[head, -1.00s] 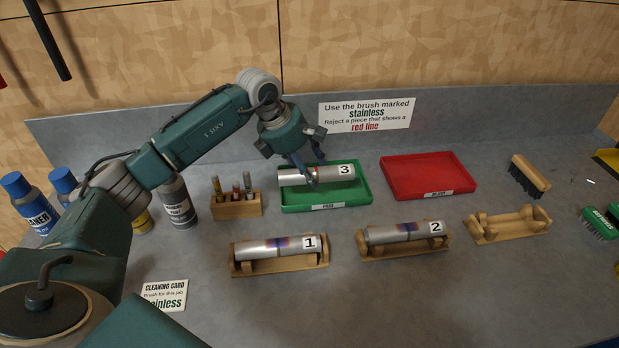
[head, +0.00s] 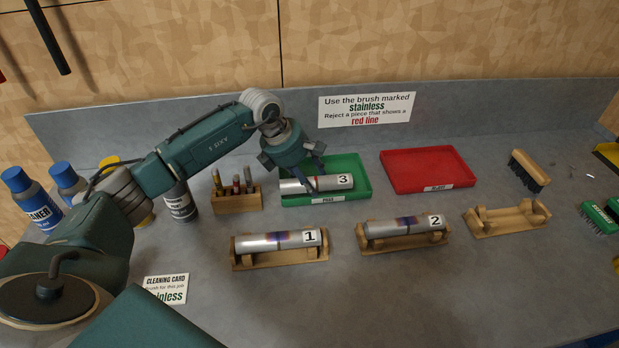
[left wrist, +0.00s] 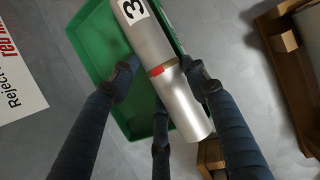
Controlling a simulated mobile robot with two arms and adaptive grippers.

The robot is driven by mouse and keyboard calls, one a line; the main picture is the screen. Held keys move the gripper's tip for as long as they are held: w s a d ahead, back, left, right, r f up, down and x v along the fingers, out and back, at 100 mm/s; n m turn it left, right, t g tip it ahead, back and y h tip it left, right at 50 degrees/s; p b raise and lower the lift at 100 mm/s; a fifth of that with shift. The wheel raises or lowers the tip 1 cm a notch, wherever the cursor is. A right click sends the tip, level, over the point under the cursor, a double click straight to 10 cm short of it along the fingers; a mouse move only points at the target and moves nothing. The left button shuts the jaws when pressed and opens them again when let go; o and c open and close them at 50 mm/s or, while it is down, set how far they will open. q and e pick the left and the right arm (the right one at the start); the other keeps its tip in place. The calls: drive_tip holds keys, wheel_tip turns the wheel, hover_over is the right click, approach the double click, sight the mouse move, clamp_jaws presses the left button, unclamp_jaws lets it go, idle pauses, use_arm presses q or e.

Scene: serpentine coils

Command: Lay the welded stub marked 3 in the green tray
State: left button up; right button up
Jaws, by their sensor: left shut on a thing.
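The welded stub marked 3 (head: 336,184) is a silver tube with a red line at its weld, clear in the left wrist view (left wrist: 178,100). My left gripper (head: 314,179) is shut on it near the middle. The stub lies low over the green tray (head: 350,163), labelled PASS, roughly level. In the left wrist view its plain end reaches past the rim of the tray (left wrist: 85,40). I cannot tell whether it touches the tray. My right gripper is not in view.
The red tray (head: 425,165) is empty, to the right. Stubs 1 (head: 270,242) and 2 (head: 395,227) rest in wooden cradles in front; a third cradle (head: 507,218) is empty. A sign (head: 367,108) is behind.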

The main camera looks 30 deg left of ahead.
use_arm(q)
drive_tip(key=shift+f, duration=0.1)
drive_tip(key=o, duration=1.5)
